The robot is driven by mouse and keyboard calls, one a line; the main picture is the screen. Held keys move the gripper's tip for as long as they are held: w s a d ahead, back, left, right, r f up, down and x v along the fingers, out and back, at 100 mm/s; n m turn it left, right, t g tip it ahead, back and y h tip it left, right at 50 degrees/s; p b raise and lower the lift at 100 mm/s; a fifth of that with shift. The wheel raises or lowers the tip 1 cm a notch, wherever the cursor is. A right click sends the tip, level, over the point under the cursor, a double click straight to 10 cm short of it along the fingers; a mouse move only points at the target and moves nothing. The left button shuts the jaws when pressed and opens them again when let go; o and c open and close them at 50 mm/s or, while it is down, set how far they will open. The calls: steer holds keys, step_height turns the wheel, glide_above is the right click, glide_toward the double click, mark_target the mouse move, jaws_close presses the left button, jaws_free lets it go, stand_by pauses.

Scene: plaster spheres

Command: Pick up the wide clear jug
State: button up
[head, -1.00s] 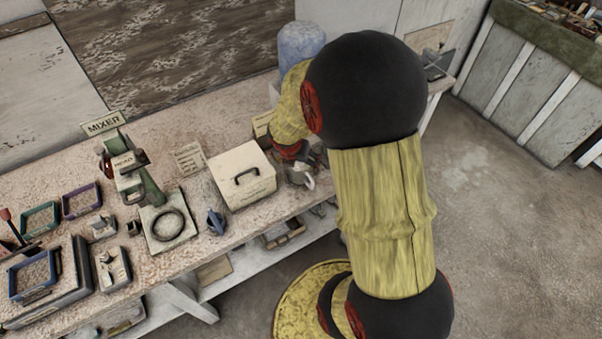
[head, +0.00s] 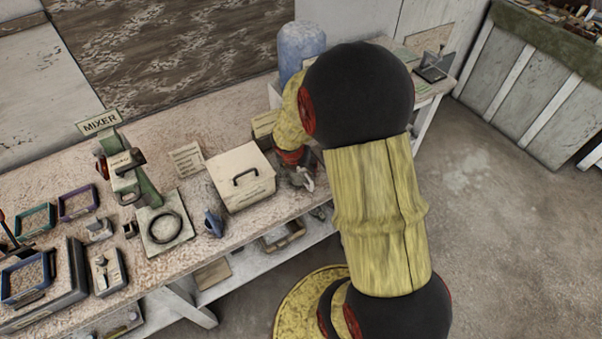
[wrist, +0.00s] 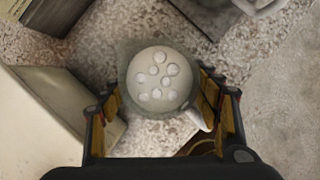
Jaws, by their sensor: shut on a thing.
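The clear jug (wrist: 136,66) is seen from above in the wrist view, with several whitish round pieces on a pale disc inside its outline. A pale handle or spout (wrist: 197,117) sticks out at its lower right. My gripper (wrist: 163,98) has its fingers on either side of the jug and is shut on it. In the head view my gripper (head: 300,175) is at the bench's front edge, right of a cream box, mostly hidden by my arm. The jug is hard to make out there. I cannot tell whether its base touches the bench.
The cream box (head: 241,176) with a dark handle stands close left of my gripper. A blue drum (head: 301,43) is behind my arm. The mixer (head: 125,170) and several trays fill the left bench. Open floor (head: 490,250) lies to the right.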

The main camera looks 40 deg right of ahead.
steer(key=c, duration=1)
steer(key=shift+c, duration=0.3)
steer(key=shift+r+p, duration=0.4)
steer(key=shift+r, duration=0.1)
step_height(320, 180, up, 3)
steer(key=shift+f+p, duration=0.15)
steer(key=shift+p, duration=0.75)
steer(key=s+a+r+p, duration=0.2)
steer(key=s+a+r, duration=0.1)
steer(key=s, duration=0.3)
steer(key=s+a+r+p, duration=0.3)
steer(key=s+r, duration=0.3)
steer(key=shift+s+a+r, duration=0.15)
steer(key=shift+a, duration=0.2)
